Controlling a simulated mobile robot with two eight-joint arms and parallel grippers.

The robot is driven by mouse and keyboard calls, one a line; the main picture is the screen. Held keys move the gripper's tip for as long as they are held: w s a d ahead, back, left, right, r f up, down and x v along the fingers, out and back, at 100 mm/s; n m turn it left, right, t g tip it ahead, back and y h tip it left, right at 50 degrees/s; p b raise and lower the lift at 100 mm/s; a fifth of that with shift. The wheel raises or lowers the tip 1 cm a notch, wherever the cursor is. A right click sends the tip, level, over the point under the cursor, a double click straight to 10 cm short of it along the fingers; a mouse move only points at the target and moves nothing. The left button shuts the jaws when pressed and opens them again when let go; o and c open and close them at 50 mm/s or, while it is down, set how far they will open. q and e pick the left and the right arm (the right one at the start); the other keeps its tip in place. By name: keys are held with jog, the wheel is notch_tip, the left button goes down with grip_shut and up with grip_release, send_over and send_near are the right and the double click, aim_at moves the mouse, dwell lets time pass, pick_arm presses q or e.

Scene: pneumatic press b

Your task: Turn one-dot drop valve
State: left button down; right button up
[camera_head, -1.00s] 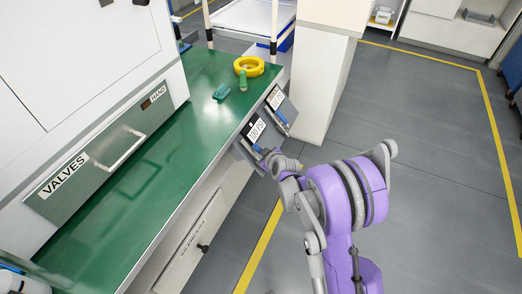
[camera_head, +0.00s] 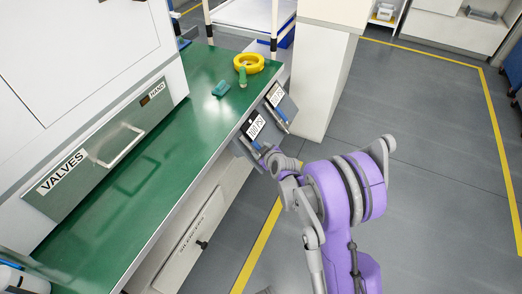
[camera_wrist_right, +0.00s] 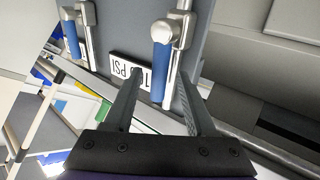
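Two valves with blue handles sit on grey plates at the bench's right edge in the head view. The nearer valve (camera_head: 257,145) is beside a "100 PSI" label (camera_head: 257,126); the farther valve (camera_head: 281,114) has its own label. Dots are too small to tell. My right gripper (camera_head: 271,156) is close to the nearer valve. In the right wrist view the gripper (camera_wrist_right: 160,82) is open, with a blue handle (camera_wrist_right: 162,72) in line between its fingers; contact cannot be told. Another blue-handled valve (camera_wrist_right: 72,38) is at upper left. My left gripper is not in view.
The green bench (camera_head: 150,170) holds a yellow ring (camera_head: 248,64), a green bottle-like item (camera_head: 242,78) and a teal item (camera_head: 221,89). A "VALVES" panel (camera_head: 100,150) with a handle stands behind. A white pillar (camera_head: 316,85) is just beyond the valves. Floor at right is clear.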

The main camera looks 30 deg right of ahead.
jog(key=shift+s+r, duration=0.1)
jog(key=d+p+v, duration=0.1)
jog(key=p+v, duration=0.1)
jog(key=v, duration=0.8)
jog(key=shift+s+a+r, duration=0.2)
jog(key=shift+a, duration=0.3)
